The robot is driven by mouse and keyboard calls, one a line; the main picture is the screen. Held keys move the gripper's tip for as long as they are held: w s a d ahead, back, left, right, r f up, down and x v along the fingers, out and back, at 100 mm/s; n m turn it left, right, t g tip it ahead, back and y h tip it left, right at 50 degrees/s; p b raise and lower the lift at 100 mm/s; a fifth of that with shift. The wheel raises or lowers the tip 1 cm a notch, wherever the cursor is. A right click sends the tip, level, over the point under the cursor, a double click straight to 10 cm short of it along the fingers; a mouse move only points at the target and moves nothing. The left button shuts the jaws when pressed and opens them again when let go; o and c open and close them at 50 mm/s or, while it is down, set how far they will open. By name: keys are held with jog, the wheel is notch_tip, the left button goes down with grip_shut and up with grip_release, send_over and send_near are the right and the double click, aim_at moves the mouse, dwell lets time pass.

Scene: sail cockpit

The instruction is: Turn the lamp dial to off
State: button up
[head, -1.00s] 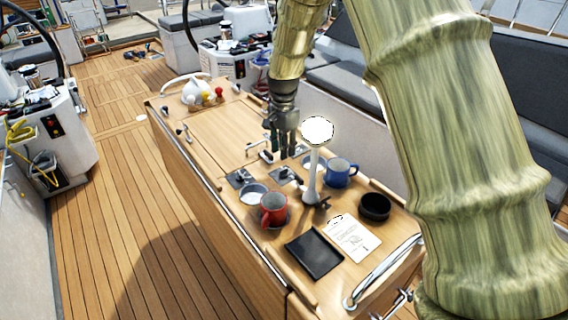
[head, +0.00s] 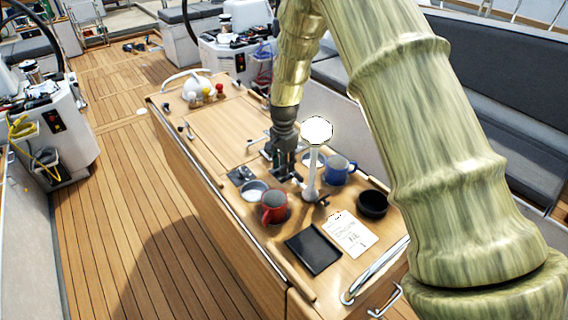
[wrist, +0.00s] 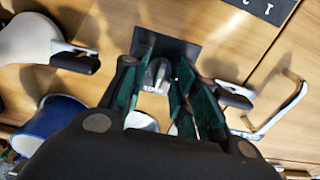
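The lamp (head: 317,130) is white with a bright round head, on a thin stem on the wooden table. A dark square plate with a metallic knob (wrist: 158,72) shows in the wrist view; I take it to be the dial, but no lamp marking is readable on it. My gripper (head: 285,173) points down over this plate in the head view, just left of the lamp stem. In the wrist view my gripper (wrist: 155,90) is open, its dark green-padded fingers on either side of the knob. Contact with the knob cannot be told. In the head view the gripper hides most of the plate.
A second knob plate (head: 241,175) lies left of my gripper. A red mug (head: 272,208), a blue mug (head: 337,172), a metal bowl (head: 254,190) and a black bowl (head: 373,204) stand close by. A black tablet (head: 314,248) and a paper (head: 347,233) lie in front.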

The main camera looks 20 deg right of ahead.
jog(key=shift+c, duration=0.3)
grip_shut()
jog(key=n+b, duration=0.1)
jog(key=n, duration=0.4)
jog(key=shift+n, duration=0.3)
jog(key=n+b, duration=0.1)
jog(key=n, duration=0.5)
jog(key=shift+n, duration=0.3)
jog(key=shift+o, duration=0.3)
grip_release()
